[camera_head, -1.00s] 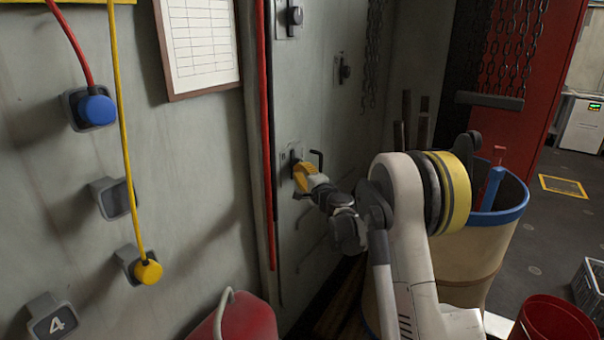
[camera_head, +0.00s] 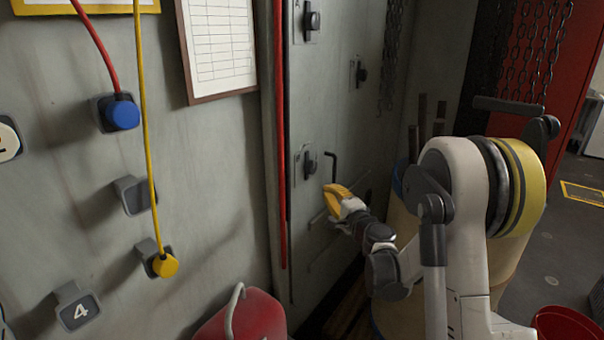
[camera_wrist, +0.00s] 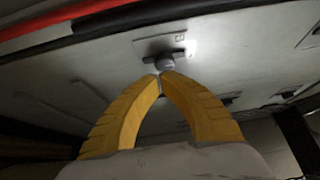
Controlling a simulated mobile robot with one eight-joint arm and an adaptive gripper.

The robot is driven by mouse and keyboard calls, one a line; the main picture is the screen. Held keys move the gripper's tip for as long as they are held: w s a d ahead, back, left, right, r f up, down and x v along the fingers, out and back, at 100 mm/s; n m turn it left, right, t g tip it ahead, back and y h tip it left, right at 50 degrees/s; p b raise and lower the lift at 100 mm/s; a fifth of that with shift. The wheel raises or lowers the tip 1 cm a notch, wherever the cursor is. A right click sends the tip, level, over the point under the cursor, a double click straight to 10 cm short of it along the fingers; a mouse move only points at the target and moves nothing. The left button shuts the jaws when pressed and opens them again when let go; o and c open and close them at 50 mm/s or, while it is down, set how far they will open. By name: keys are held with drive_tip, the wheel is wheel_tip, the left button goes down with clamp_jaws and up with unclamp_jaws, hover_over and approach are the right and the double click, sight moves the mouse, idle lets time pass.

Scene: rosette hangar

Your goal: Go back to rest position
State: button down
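My gripper (camera_head: 335,190) has yellow fingers and is in front of the grey panel, just below and right of a dark rotary knob (camera_head: 309,165) on a light plate. In the wrist view the two fingers (camera_wrist: 160,76) curve together and their tips meet or almost meet, with nothing seen between them. The knob (camera_wrist: 165,62) shows just beyond the tips there. A gap between the gripper and the knob shows in the head view. My arm reaches in from the lower right.
More knobs (camera_head: 360,73) sit higher on the panel. Left are wall sockets with a blue plug (camera_head: 122,115) and a yellow plug (camera_head: 165,265) on hanging cables. A red container (camera_head: 240,318) stands below. A beige bin and hanging chains (camera_head: 535,50) are at right.

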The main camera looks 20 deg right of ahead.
drive_tip(key=s+a+r+n+g+y, duration=0.1)
drive_tip(key=s+a+r+n+g, duration=0.2)
drive_tip(key=s+a+n, duration=0.3)
drive_tip(key=s+a+r+n+g+y, duration=0.2)
drive_tip(key=s+a+r+n, duration=0.1)
drive_tip(key=s+a, duration=0.5)
drive_tip(key=s+d+f+n+g+h, duration=0.1)
drive_tip(key=s+f+n+g+h, duration=0.1)
drive_tip(key=s, duration=1.1)
drive_tip(key=s+d+f+n+g+h, duration=0.1)
drive_tip(key=s+f+n+g+h, duration=0.2)
drive_tip(key=s, duration=1)
drive_tip(key=f+n, duration=0.2)
drive_tip(key=shift+d+n+g, duration=0.15)
drive_tip(key=shift+n+g, duration=0.15)
drive_tip(key=shift+g, duration=0.1)
